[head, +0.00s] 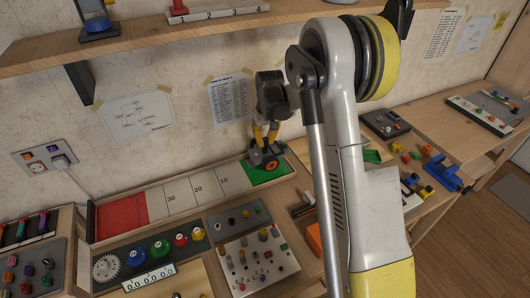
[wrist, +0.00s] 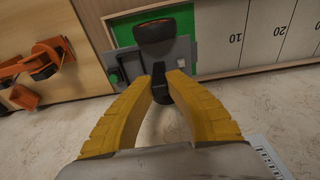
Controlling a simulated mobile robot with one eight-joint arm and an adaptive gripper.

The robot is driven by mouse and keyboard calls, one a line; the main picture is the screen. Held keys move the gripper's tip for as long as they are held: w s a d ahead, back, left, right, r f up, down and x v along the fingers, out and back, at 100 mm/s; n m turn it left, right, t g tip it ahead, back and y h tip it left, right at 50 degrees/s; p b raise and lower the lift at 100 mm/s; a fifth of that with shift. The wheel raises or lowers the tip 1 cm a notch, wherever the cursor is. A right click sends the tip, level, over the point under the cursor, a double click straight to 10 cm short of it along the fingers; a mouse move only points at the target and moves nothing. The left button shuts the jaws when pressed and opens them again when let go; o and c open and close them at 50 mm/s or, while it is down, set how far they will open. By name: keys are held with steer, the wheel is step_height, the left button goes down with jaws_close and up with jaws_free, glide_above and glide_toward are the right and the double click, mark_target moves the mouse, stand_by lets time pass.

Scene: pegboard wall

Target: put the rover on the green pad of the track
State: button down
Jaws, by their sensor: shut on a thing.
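The rover (head: 270,164) is a small grey body with dark wheels with orange showing. It is at the green pad (head: 284,169) on the right end of the long track. My gripper (head: 265,137) is above it with yellow fingers shut on its dark upright part. In the wrist view the fingertips (wrist: 160,76) close on this part, and the grey body (wrist: 182,54) covers much of the green pad (wrist: 183,18). I cannot tell whether the wheels touch the pad.
The track has a red pad (head: 121,216) at its left end and numbered white fields (head: 203,186) between. A wooden shelf (head: 140,45) hangs above. Trays with knobs (head: 258,256) stand in front. Orange parts (wrist: 40,62) lie beside the track's green end.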

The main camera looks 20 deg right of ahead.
mark_target(265, 153)
step_height(265, 153, down, 4)
steer(key=shift+f+b, duration=0.1)
steer(key=shift+b, duration=0.8)
steer(key=c, duration=1.5)
jaws_free()
